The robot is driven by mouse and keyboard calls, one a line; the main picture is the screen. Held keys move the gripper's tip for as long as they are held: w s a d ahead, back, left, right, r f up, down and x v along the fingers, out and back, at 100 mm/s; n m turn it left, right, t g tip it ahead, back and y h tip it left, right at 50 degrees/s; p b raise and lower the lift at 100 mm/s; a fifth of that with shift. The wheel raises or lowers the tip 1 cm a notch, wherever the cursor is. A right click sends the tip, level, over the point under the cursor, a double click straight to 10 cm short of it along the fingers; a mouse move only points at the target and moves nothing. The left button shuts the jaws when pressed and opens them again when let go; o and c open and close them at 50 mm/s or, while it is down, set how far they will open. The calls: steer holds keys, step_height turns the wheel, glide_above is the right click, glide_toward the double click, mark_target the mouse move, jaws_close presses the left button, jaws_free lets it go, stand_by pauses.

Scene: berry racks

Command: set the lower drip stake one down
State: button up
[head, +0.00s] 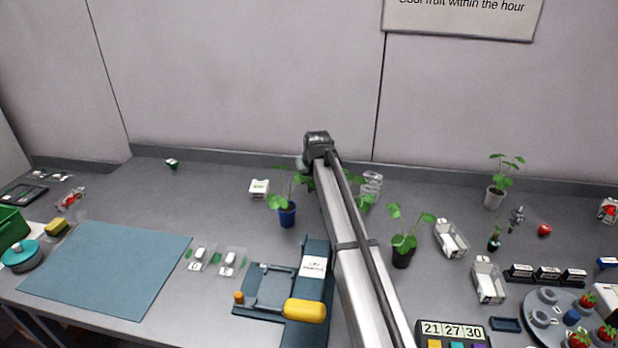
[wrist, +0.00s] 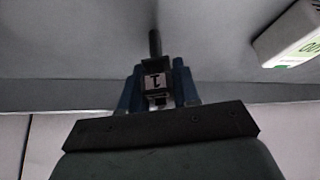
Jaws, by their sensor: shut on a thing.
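In the wrist view, my gripper (wrist: 159,92) has its two blue fingers closed on a drip stake (wrist: 155,44). The stake has a dark rod and a pale label marked 1 between the fingers. The rod points away from the gripper over a plain grey surface. Whether its tip touches that surface I cannot tell. In the head view my arm reaches to the back middle of the bench, and its links hide the gripper and the stake.
A white box with green print (wrist: 290,38) lies beside the stake in the wrist view. In the head view, a blue-potted plant (head: 287,216) stands left of my arm and a black-potted plant (head: 402,256) right of it. The back left bench (head: 215,180) is mostly clear.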

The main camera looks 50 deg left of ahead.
steer(key=shift+f, duration=0.1)
steer(key=o, duration=1)
steer(key=v, duration=1.2)
